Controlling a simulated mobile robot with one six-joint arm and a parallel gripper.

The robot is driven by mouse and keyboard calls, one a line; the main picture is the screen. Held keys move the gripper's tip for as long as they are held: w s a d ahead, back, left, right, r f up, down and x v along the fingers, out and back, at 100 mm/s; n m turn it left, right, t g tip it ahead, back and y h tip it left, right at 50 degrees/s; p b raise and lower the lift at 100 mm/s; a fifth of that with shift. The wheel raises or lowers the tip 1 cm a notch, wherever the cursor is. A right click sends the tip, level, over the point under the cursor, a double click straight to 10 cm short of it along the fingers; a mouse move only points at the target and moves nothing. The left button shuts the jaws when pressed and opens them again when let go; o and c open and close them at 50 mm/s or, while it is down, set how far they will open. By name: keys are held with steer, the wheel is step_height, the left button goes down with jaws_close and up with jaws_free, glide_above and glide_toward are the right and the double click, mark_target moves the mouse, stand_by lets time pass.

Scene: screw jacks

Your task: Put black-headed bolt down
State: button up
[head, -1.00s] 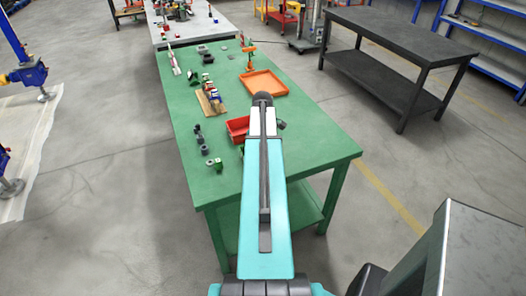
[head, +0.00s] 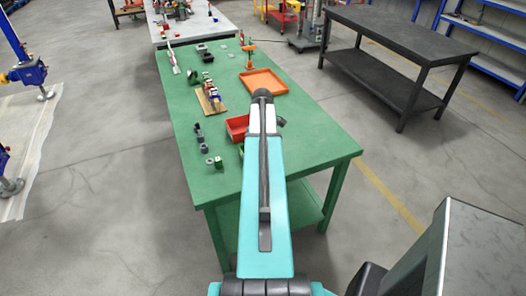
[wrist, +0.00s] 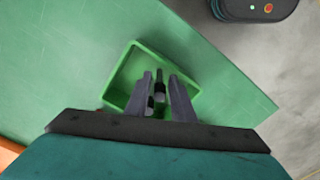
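In the wrist view, my gripper (wrist: 160,77) points down over a small green bin (wrist: 124,88) on the green table. Its two grey fingers stand apart, with a visible gap between them. A slim dark bolt with a pale band (wrist: 160,88) shows between the fingers, over the bin's floor. A second dark, pale-banded piece (wrist: 150,104) shows close to the left finger. I cannot tell whether either piece touches a finger. In the head view, my arm hides the gripper and most of the bin.
On the green table (head: 310,143), a red bin (head: 236,127) stands left of my arm and an orange tray (head: 264,81) lies beyond. Small parts (head: 216,162) lie at the left edge, near a wooden board with items (head: 211,102). The table's right front is clear.

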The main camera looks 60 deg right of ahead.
steer(key=shift+r+b, duration=1.75)
steer(key=shift+r, duration=4)
